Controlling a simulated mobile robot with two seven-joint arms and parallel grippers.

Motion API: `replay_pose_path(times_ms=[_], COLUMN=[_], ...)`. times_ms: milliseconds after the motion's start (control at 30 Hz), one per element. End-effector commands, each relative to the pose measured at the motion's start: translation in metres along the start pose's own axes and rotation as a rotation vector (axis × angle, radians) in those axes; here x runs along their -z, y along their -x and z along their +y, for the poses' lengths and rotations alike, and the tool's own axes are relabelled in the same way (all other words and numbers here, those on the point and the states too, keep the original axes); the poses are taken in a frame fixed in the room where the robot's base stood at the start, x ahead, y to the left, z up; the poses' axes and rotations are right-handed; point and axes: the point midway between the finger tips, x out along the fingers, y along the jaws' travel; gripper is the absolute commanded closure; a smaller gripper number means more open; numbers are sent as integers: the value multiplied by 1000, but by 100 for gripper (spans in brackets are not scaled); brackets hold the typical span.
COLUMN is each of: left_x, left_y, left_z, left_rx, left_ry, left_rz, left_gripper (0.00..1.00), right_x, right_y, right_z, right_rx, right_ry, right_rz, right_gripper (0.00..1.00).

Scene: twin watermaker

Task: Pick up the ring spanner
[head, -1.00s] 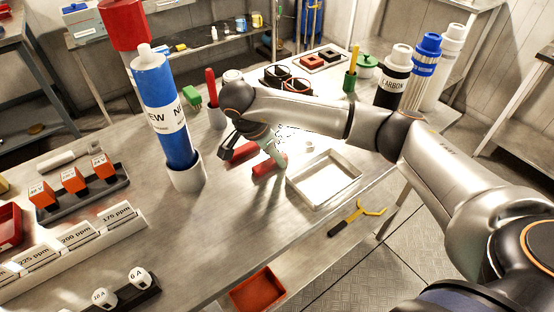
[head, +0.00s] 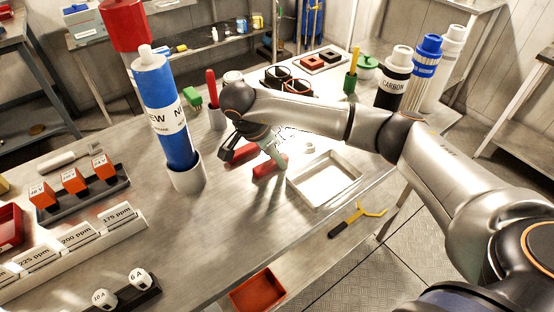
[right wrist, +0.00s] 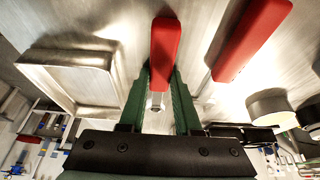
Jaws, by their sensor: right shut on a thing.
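A tool with a red handle (head: 268,166) lies on the bench just left of the white tray. My right gripper (head: 279,160) is low over it, with its fingers on it. In the right wrist view the red handle (right wrist: 165,50) sits between the two green fingers (right wrist: 161,80), with a short metal part behind it. The gripper is shut on this tool. Its working end is hidden, so I cannot tell whether it is a ring spanner. A second red-handled tool (head: 240,153) lies beside it, apart from the fingers; it also shows in the right wrist view (right wrist: 252,40). My left gripper is out of view.
The white tray (head: 297,191) stands close right of the held tool. A tall blue cartridge (head: 160,100) stands in a white cup (head: 188,178) to the left. A yellow fork-ended tool (head: 357,217) lies below the bench's right edge. The front middle of the bench is clear.

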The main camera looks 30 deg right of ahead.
Motion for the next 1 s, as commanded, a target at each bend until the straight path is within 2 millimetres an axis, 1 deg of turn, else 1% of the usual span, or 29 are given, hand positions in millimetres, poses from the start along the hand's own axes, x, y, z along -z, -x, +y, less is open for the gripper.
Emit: replay_pose_path(times_ms=[167,267,367,467,567,600,733,800,1000], left_x=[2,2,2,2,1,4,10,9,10], left_y=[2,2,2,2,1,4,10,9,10], left_z=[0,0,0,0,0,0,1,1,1], left_rx=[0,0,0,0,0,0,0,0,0], left_ry=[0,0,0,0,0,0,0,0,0], left_rz=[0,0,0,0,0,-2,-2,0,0], left_gripper=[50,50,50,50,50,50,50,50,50], right_x=[1,4,8,17,32,41,64,71,93], right_y=[3,8,20,36,49,60,84,83,91], right_z=[0,-1,-1,1,16,22,45,60,93], right_rx=[1,3,4,5,5,7,6,3,1], right_ry=[0,-1,-2,-2,-4,-4,-5,-4,-3], right_rz=[0,1,0,1,3,5,5,4,2], right_gripper=[100,100,100,100,100,100,100,100,100])
